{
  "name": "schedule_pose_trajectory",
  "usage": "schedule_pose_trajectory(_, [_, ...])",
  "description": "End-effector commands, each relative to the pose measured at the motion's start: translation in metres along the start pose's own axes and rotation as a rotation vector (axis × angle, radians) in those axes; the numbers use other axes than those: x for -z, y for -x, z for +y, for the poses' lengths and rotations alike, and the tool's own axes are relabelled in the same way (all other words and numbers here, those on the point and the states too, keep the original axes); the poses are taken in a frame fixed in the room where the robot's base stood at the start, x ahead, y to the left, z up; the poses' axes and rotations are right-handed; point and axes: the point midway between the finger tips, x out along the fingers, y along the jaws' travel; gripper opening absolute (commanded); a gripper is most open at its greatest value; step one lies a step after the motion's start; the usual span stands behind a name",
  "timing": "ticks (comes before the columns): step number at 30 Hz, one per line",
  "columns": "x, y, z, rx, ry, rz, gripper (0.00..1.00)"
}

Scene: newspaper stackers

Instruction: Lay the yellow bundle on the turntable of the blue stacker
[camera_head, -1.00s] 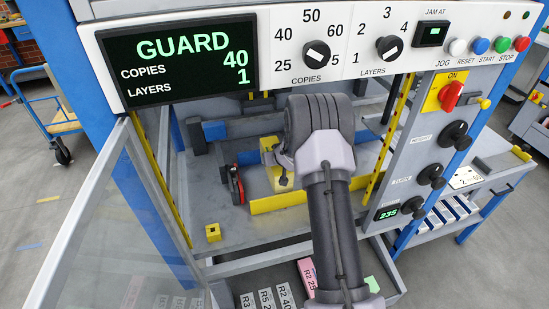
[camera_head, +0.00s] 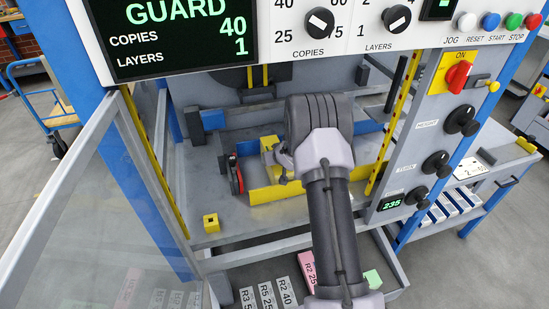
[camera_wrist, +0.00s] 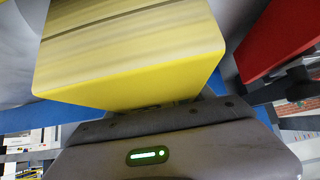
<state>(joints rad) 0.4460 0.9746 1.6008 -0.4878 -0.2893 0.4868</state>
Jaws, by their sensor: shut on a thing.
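The yellow bundle (camera_wrist: 130,85) fills the upper middle of the wrist view, a block with a plain yellow end and streaked page edges. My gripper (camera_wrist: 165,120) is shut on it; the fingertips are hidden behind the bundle. In the head view my gripper (camera_head: 283,160) is inside the blue stacker (camera_head: 140,150), mostly hidden by my arm. A yellow patch beside it may be the bundle or a machine part; I cannot tell. The turntable is not clearly seen; a pale grey curved surface (camera_wrist: 18,45) shows in the wrist view. I cannot tell if the bundle touches anything.
A low yellow rail (camera_head: 285,191) crosses the stacker bay, with a red-and-black part (camera_head: 236,175) at its left. A small yellow block (camera_head: 211,223) stands on the front deck. The clear guard door (camera_head: 85,200) stands open at left. A red object (camera_wrist: 275,40) is close right in the wrist view.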

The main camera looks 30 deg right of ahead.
Motion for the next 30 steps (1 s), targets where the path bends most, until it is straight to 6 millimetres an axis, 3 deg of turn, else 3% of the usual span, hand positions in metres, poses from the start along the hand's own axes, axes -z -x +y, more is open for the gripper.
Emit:
schedule_pose_trajectory(14, [-0.0035,-0.0055,0.0001,0.0,0.001,0.005,0.0])
schedule_pose_trajectory(15, [-0.0037,-0.0056,0.0001,0.0,0.001,0.005,0.64])
schedule_pose_trajectory(18, [-0.0038,-0.0053,0.0001,0.0,0.001,0.004,0.83])
schedule_pose_trajectory(19, [-0.004,-0.0053,0.0001,0.0,0.001,0.003,0.87])
schedule_pose_trajectory(30, [-0.006,0.0008,0.0,0.0,-0.001,-0.002,0.87])
